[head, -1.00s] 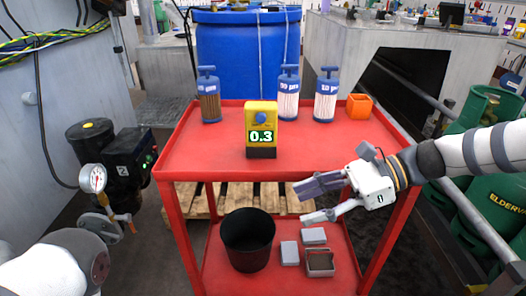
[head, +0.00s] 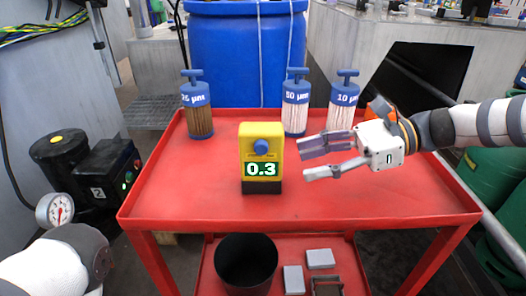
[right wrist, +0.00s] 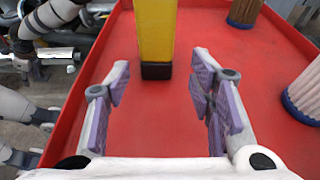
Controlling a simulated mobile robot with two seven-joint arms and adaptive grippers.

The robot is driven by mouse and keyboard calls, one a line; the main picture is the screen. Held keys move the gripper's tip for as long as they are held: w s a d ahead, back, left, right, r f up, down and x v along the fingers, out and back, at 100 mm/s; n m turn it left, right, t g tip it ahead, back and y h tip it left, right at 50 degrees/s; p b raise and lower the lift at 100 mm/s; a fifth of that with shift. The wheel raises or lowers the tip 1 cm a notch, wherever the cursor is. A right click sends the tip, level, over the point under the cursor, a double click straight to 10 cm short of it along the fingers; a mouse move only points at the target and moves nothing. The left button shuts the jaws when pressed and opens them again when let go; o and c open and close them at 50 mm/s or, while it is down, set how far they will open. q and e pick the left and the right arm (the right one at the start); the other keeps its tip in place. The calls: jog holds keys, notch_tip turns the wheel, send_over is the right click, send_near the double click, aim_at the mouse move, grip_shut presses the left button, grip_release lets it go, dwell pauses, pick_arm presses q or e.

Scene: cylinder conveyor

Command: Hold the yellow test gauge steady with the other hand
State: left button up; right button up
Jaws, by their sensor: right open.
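The yellow test gauge (head: 261,150) stands upright in the middle of the red cart top, with a blue knob, a display reading 0.3 and a black base. It also shows at the top centre of the right wrist view (right wrist: 156,35). My right gripper (head: 310,160) is open and empty, just right of the gauge in the head view. In the right wrist view its fingers (right wrist: 160,80) are spread, with the gauge ahead of them and not touching. My left arm shows at the lower left of the head view, but its gripper is out of sight.
Filter cartridges stand behind the gauge: a brown one (head: 198,110) at left, the 50 µm one (head: 296,105) and the 10 µm one (head: 343,100) at right. An orange cup (head: 378,108) is partly behind my right arm. A black bin (head: 246,264) sits on the lower shelf.

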aim_at(268, 173)
jog(key=x, duration=0.2)
jog(key=b+x, duration=0.1)
jog(key=x, duration=0.4)
jog(key=shift+s+a+f, duration=0.15)
jog(key=shift+s+a, duration=0.1)
jog(key=shift+a, duration=0.05)
pick_arm(q)
jog(key=shift+x, duration=0.9)
pick_arm(e)
jog(key=shift+a+f, duration=0.2)
jog(key=shift+a, duration=0.4)
pick_arm(q)
jog(key=shift+s+r, duration=0.1)
jog(key=shift+s, duration=0.05)
pick_arm(e)
jog(key=c, duration=1.1)
pick_arm(q)
grip_shut()
pick_arm(e)
jog(key=shift+c, duration=0.3)
